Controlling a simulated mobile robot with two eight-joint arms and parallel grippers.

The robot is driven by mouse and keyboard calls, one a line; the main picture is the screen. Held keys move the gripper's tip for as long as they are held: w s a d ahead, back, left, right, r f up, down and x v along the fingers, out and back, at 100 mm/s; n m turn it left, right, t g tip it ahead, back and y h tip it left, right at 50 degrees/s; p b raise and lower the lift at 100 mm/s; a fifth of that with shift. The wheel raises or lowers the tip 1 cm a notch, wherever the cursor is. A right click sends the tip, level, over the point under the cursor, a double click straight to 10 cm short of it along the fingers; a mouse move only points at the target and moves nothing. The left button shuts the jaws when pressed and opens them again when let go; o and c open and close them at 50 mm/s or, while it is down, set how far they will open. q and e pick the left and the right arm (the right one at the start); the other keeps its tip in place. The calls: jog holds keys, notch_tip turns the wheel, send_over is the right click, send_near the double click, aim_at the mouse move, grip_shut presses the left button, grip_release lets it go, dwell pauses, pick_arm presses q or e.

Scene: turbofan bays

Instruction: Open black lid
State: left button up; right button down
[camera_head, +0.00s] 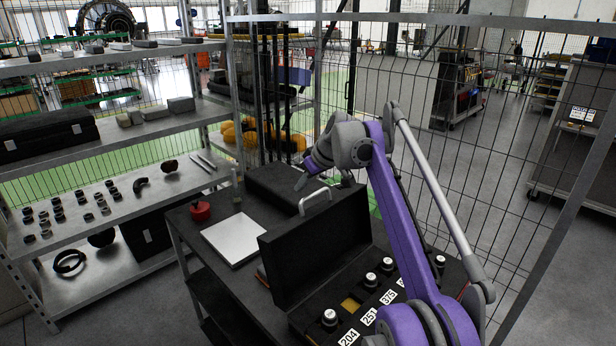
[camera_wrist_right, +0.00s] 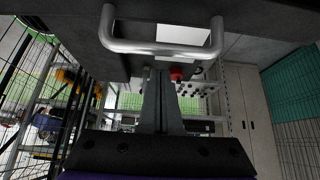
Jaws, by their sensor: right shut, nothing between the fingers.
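The black lid (camera_head: 318,250) of a case stands raised, roughly upright and leaning back a little, on a dark cart. Its silver handle (camera_head: 316,198) is on the top edge. The open case base (camera_head: 330,300) shows silver-topped knobs and white labels such as 204 and 251. My right gripper (camera_head: 301,183) is shut and empty just behind and above the handle, at the lid's far side. In the right wrist view the handle (camera_wrist_right: 160,49) spans above my shut fingertips (camera_wrist_right: 160,75); I cannot tell whether they touch. My left gripper is not in view.
A white panel (camera_head: 232,238) and a red round object (camera_head: 201,210) lie on the cart behind the lid. Another black case (camera_head: 285,185) sits at the cart's back. Metal shelves (camera_head: 130,195) with small parts stand left. A wire mesh fence (camera_head: 450,150) closes the back and right.

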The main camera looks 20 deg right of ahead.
aim_at(315, 196)
jog(key=s, duration=0.2)
jog(key=s+d, duration=0.1)
jog(key=shift+s+d+r, duration=0.1)
jog(key=shift+s+r, duration=0.2)
jog(key=shift+s, duration=0.05)
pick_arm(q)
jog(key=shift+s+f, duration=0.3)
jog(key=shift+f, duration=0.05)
pick_arm(e)
jog(key=shift+w, duration=0.1)
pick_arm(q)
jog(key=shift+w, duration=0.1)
pick_arm(e)
jog(key=shift+w, duration=0.1)
jog(key=shift+s+d+r, duration=0.1)
jog(key=shift+s+d, duration=0.15)
jog(key=shift+s, duration=0.35)
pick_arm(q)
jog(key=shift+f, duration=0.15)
pick_arm(e)
jog(key=s, duration=0.1)
jog(key=s+t, duration=0.1)
jog(key=s+d+r+t, duration=0.1)
jog(key=shift+s+d+y, duration=0.1)
jog(key=shift+s+y, duration=0.2)
jog(key=shift+s, duration=0.05)
jog(key=shift+w, duration=0.1)
